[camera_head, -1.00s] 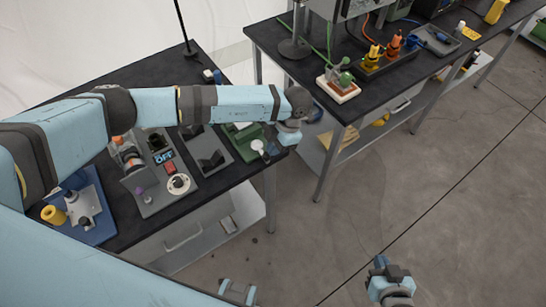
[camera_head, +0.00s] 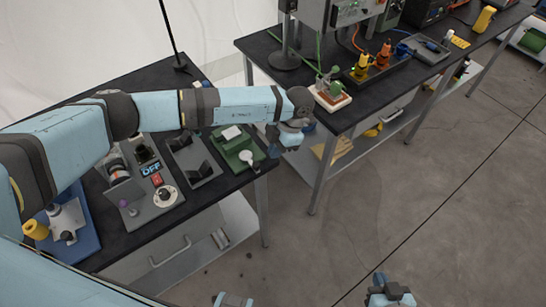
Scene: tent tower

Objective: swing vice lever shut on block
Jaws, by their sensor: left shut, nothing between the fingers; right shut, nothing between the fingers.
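The green vice (camera_head: 239,150) stands near the right end of the left-hand dark bench. A pale block (camera_head: 231,132) sits at its far side; I cannot tell how tightly it is held. The lever, with a round white end (camera_head: 247,156), lies at the vice's near right side. Its exact angle is too small to tell. My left gripper (camera_head: 272,149) is shut and empty, just right of the vice and apart from the lever end. My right gripper (camera_head: 379,280) is shut and empty, low over the floor at the bottom of the view.
Left of the vice are a grey fixture (camera_head: 194,160) and a grey panel with a dial and an OFF sign (camera_head: 151,168). A blue board (camera_head: 76,235) lies further left. A second bench (camera_head: 345,118) stands behind right. The floor between is clear.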

